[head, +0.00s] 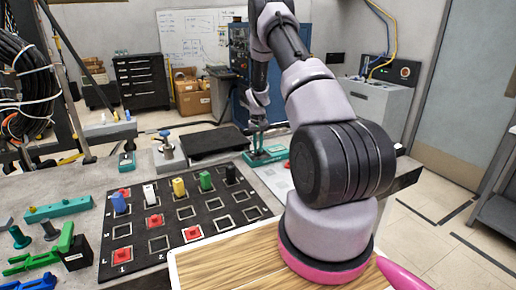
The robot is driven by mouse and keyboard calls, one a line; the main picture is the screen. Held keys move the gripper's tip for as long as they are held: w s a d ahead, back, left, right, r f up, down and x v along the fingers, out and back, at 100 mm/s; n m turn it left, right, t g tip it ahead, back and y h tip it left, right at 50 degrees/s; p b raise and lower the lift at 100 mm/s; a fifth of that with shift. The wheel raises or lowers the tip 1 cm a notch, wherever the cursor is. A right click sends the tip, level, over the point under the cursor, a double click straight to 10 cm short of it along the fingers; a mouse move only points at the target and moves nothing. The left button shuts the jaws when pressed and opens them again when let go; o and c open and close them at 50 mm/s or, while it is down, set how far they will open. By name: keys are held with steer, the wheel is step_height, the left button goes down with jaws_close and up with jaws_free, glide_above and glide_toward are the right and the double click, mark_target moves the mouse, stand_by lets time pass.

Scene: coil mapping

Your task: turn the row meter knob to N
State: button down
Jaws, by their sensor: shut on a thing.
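My gripper (258,138) reaches down at the far side of the bench, over a low teal-green box (266,156) that I take to be the row meter. The fingers are shut on a small part at the box's top left, which looks like its knob. The knob itself is hidden by the fingers, and its pointer and the letter N are too small to read. A smaller teal box (127,160) stands farther left, apart from my gripper.
A black grid board (185,218) holds several coloured blocks and red pieces. A dark flat plate (217,142) and a blue-topped post (166,146) stand behind it. Teal, green and blue tools lie at the left. My arm covers the bench's right side.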

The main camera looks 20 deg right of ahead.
stand_by(0.3)
steer(key=c, duration=0.9)
jaws_free()
steer(key=shift+o, duration=0.2)
steer(key=shift+r, duration=0.1)
step_height(320, 180, up, 11)
step_height(320, 180, up, 11)
steer(key=t, duration=0.1)
glide_above(258, 150)
steer(key=s+a, duration=0.3)
steer(key=a, duration=0.1)
steer(key=s+a+r+t, duration=0.2)
steer(key=s+a+r, duration=0.3)
steer(key=s+r, duration=0.6)
steer(key=s+a+r+t, duration=0.1)
steer(key=s+a+r, duration=0.2)
steer(key=s, duration=0.4)
steer(key=s+a+r+t+y, duration=0.1)
steer(key=s+a+r, duration=0.1)
steer(key=s, duration=0.6)
steer(key=s+a+r+t+y, duration=0.1)
steer(key=s+a+r+t, duration=0.1)
steer(key=s, duration=0.5)
step_height(258, 150, up, 3)
steer(key=shift+s+a+f+m, duration=0.2)
steer(key=shift+a+m, duration=0.1)
steer(key=shift+a, duration=0.5)
